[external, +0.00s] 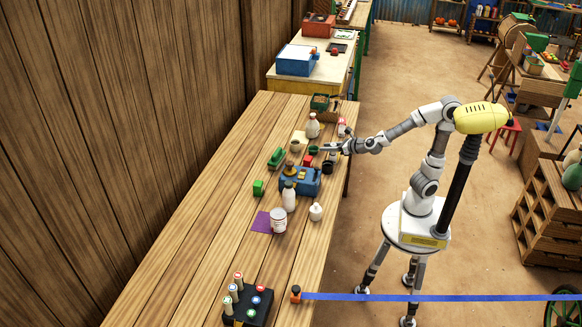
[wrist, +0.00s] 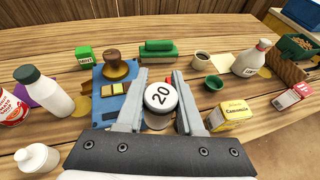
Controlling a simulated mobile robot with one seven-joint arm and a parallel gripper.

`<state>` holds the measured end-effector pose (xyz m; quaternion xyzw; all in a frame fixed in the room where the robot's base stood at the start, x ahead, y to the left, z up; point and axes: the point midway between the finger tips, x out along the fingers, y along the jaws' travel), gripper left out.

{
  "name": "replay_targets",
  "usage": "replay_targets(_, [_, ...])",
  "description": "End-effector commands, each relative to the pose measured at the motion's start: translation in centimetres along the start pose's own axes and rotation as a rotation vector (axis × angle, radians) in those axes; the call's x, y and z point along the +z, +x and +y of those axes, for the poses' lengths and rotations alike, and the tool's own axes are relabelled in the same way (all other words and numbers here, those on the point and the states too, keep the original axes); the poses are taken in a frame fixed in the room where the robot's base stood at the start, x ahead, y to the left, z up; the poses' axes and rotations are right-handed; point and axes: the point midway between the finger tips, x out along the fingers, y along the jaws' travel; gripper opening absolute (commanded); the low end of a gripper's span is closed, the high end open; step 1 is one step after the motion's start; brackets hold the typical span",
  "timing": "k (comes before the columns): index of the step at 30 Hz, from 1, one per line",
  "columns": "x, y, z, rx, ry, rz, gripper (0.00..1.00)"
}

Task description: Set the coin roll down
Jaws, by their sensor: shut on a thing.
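The coin roll (wrist: 160,97) has a white end marked "20" with a dark rim. It sits between the two fingers of my gripper (wrist: 158,92) in the wrist view, with its marked end facing the camera. My gripper is shut on it. In the external view my gripper (external: 326,148) is above the right side of the wooden table (external: 190,220), and the coin roll is too small to make out clearly. Whether the coin roll's underside touches anything is hidden.
A blue box (wrist: 104,72) with a brown knobbed piece (wrist: 117,68) stands left of my gripper. A yellow Camomile box (wrist: 231,115) and green cup (wrist: 214,82) are close on the right. Bottles (wrist: 45,92) stand left; a green stapler-like thing (wrist: 158,50) lies beyond.

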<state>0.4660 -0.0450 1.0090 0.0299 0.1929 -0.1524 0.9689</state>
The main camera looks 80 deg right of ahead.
Motion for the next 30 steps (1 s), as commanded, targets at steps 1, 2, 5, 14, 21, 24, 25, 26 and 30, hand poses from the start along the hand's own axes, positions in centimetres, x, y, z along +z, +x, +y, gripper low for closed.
replay_targets(1, [0.3, -0.1, 1.0, 0.051, -0.018, -0.002, 0.00])
replay_targets(2, [0.4, -0.1, 1.4, 0.076, -0.028, -0.002, 0.00])
replay_targets(5, [0.5, -0.1, 2.5, 0.143, -0.058, -0.001, 0.00])
replay_targets(14, [0.4, -0.2, 4.2, 0.253, -0.103, -0.001, 0.00])
replay_targets(21, [1.1, -0.5, 4.7, 0.279, -0.116, -0.001, 0.00])
replay_targets(24, [1.8, -0.6, 4.6, 0.262, -0.111, -0.001, 0.00])
replay_targets(25, [2.0, -0.7, 4.7, 0.258, -0.109, -0.002, 0.00])
replay_targets(26, [2.3, -0.8, 4.7, 0.252, -0.106, -0.002, 0.00])
replay_targets(30, [3.5, -1.0, 4.7, 0.226, -0.096, -0.001, 0.00])
